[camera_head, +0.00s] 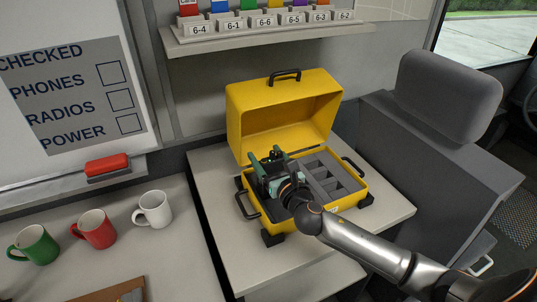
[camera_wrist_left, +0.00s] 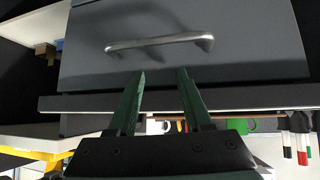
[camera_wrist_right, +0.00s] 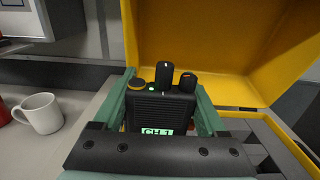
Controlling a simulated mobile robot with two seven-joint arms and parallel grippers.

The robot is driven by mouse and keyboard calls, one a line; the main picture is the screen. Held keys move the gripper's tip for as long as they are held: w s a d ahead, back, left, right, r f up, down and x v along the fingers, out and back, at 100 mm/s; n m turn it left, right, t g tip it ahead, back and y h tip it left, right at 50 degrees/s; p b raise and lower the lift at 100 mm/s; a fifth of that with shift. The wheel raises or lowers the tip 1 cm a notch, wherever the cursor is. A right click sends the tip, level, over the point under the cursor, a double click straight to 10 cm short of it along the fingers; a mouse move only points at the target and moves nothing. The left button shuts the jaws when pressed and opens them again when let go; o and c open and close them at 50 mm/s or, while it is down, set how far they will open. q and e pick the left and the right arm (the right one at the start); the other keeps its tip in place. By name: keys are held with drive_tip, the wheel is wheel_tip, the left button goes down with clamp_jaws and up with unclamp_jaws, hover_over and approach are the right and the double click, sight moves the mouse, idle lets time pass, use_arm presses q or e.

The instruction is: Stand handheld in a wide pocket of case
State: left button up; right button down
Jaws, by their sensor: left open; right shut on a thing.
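The yellow case (camera_head: 335,88) stands open on the table, its lid raised at the back. Its grey insert (camera_head: 318,163) shows several small compartments on the right. The left part of the insert is mostly hidden by my right gripper. My right gripper (camera_head: 266,160) is over that left part. It is shut on the black handheld (camera_wrist_right: 160,106), which shows between its fingers in the right wrist view with a knob, an antenna stub and a lit "CH 1" display. The handheld looks roughly upright; its lower end is hidden. My left gripper (camera_wrist_left: 161,73) is open and empty before a drawer handle.
Green (camera_head: 34,245), red (camera_head: 95,229) and white (camera_head: 153,209) mugs stand on the left counter. A grey seat (camera_head: 440,100) is on the right. A shelf (camera_head: 270,38) with labelled slots hangs behind. The case's raised lid (camera_wrist_right: 215,40) borders the space behind the handheld.

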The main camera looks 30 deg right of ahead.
use_arm(q)
drive_tip(key=shift+w+d+f+b, duration=0.2)
drive_tip(key=shift+d+f+b, duration=0.15)
drive_tip(key=shift+f+b, duration=0.35)
use_arm(e)
drive_tip(key=shift+f, duration=0.65)
use_arm(q)
drive_tip(key=shift+f, duration=0.1)
use_arm(e)
drive_tip(key=shift+w+d+f, duration=0.1)
drive_tip(key=shift+d+f, duration=0.05)
use_arm(q)
drive_tip(key=shift+a+f, duration=0.1)
use_arm(e)
drive_tip(key=shift+f, duration=0.2)
use_arm(q)
drive_tip(key=shift+s+a+f+b, duration=0.25)
drive_tip(key=shift+a+b, duration=0.05)
drive_tip(key=shift+a, duration=0.2)
use_arm(e)
drive_tip(key=shift+f, duration=0.2)
use_arm(q)
drive_tip(key=shift+f, duration=0.1)
use_arm(e)
drive_tip(key=shift+f, duration=0.25)
drive_tip(key=shift+c, duration=1.5)
unclamp_jaws()
drive_tip(key=shift+o, duration=1.4)
